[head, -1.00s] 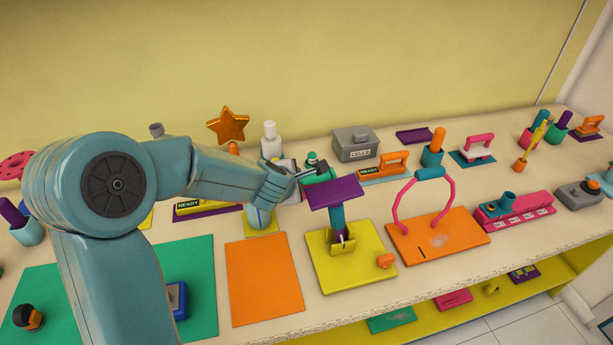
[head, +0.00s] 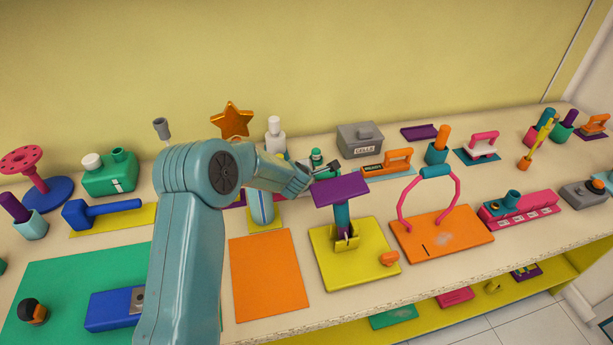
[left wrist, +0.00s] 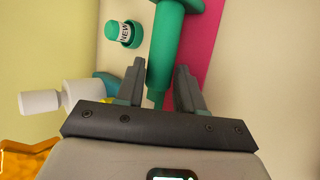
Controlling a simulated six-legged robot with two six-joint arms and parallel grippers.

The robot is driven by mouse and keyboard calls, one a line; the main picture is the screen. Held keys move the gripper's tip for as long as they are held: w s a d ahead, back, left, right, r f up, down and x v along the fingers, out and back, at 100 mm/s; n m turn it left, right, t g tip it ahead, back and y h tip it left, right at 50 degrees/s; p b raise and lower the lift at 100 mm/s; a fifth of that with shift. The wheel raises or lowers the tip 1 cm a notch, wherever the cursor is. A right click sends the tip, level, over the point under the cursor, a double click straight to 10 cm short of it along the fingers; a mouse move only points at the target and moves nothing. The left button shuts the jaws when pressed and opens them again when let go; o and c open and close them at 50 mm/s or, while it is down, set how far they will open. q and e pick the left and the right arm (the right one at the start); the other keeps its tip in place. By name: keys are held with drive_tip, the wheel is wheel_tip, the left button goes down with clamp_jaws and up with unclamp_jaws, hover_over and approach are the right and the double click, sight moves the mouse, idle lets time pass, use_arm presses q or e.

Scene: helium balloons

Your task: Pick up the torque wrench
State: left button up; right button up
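A green tool with a thick round handle and a wider crosspiece (left wrist: 165,50) lies over a pink mat in the left wrist view; I take it for the torque wrench, but cannot be sure. In the head view only a bit of green (head: 325,175) shows behind my gripper and a purple plate. My left gripper (head: 325,168) hangs over that spot. In the left wrist view its two fingers (left wrist: 160,78) are spread, with the green handle showing between them; contact cannot be told. My right gripper is out of view.
A green item with a NEW label (left wrist: 124,33) and a white bottle (head: 275,138) stand close by. The yellow stand with a purple top (head: 340,190) is just in front. A grey box (head: 360,141) stands behind right. An orange mat (head: 268,280) lies bare.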

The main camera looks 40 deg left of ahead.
use_arm(q)
drive_tip(key=shift+w+a+f, duration=0.15)
drive_tip(key=shift+w+f, duration=0.1)
drive_tip(key=shift+r, duration=0.1)
drive_tip(key=shift+c, duration=1.2)
clamp_jaws()
